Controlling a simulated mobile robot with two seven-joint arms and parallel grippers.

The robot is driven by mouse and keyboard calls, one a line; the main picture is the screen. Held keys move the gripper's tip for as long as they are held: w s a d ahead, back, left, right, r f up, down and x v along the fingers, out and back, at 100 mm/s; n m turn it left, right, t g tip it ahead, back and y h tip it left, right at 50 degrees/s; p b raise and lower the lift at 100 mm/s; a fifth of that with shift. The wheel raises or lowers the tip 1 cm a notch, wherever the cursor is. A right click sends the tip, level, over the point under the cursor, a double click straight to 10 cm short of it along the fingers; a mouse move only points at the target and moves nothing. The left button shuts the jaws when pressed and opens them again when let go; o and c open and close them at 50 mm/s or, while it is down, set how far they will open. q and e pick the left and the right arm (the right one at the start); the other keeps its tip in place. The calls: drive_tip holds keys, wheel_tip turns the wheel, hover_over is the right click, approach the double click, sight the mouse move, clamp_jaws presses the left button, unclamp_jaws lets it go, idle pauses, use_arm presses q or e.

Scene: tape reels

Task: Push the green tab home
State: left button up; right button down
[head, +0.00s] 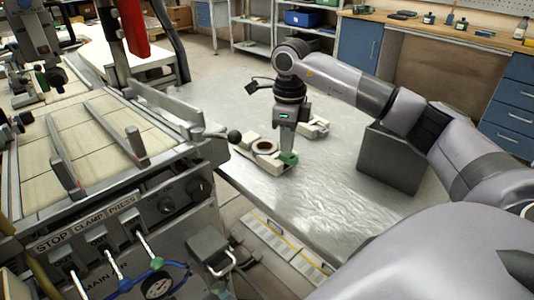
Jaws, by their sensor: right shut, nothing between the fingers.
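The green tab (289,158) is a small green piece at the right end of a cream-coloured holder (248,140) on the metal table. A tape reel (265,147) with a dark centre sits in this holder. My right gripper (287,150) points down with its fingers shut and empty, right at the green tab. From this angle I cannot tell whether the fingertips touch the tab. The fingers hide part of the holder behind them. My left gripper is not in view.
A second cream holder (315,127) lies just behind my right gripper. A grey box (391,158) stands on the table (330,200) to the right. A machine with levers and a black ball knob (234,136) borders the table's left side. The table's front is clear.

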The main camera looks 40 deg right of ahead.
drive_tip(key=shift+f, duration=0.5)
drive_tip(key=shift+f, duration=0.15)
idle(1.7)
wheel_tip(320, 180, up, 7)
drive_tip(key=p, duration=0.6)
drive_tip(key=shift+f, duration=0.2)
drive_tip(key=shift+r+p, duration=0.35)
drive_tip(key=shift+f, duration=0.1)
